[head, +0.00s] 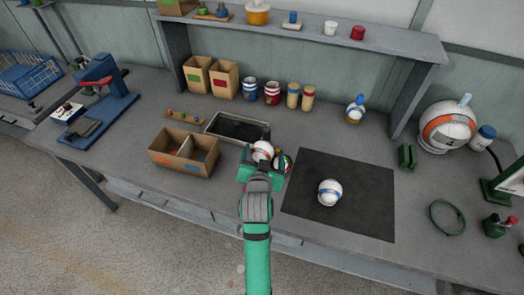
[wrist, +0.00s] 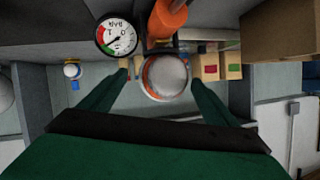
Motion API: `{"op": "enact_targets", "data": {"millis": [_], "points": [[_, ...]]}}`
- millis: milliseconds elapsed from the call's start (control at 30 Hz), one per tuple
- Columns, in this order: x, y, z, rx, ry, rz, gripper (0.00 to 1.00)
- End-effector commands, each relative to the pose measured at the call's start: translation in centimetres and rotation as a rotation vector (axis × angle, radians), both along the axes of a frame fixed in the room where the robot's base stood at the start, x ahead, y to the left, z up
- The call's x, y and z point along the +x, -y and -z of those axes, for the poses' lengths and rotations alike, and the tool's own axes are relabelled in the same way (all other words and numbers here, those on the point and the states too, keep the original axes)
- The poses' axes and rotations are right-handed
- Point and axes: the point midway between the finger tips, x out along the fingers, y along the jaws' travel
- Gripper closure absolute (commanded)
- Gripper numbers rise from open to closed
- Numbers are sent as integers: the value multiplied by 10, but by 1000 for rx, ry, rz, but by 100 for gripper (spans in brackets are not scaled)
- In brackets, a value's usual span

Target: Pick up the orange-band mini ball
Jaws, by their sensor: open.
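The orange-band mini ball (head: 262,151) is white with an orange band and sits near the middle of the bench, by the dark tray. In the wrist view the ball (wrist: 166,77) shows between the tips of my two green fingers, with a small gap visible on each side. My gripper (head: 263,164) is open around or just in front of it; its exact depth is hard to tell. The gripper hides the ball's lower part in the head view.
A round gauge (wrist: 117,37) and an orange cylinder (wrist: 168,18) are close beyond the ball. A divided cardboard box (head: 184,152) stands left of my gripper, and a dark shallow tray (head: 237,128) lies behind. The black mat (head: 345,222) is mostly clear. A shelf (head: 320,36) spans the back.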

Motion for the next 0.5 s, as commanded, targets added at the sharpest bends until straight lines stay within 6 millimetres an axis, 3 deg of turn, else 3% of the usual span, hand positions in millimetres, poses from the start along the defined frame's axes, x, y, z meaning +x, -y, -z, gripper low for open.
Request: {"op": "enact_targets", "data": {"millis": [267, 500], "points": [[19, 1, 8, 0, 0, 0, 18], [50, -3, 19, 0, -1, -3, 18]]}}
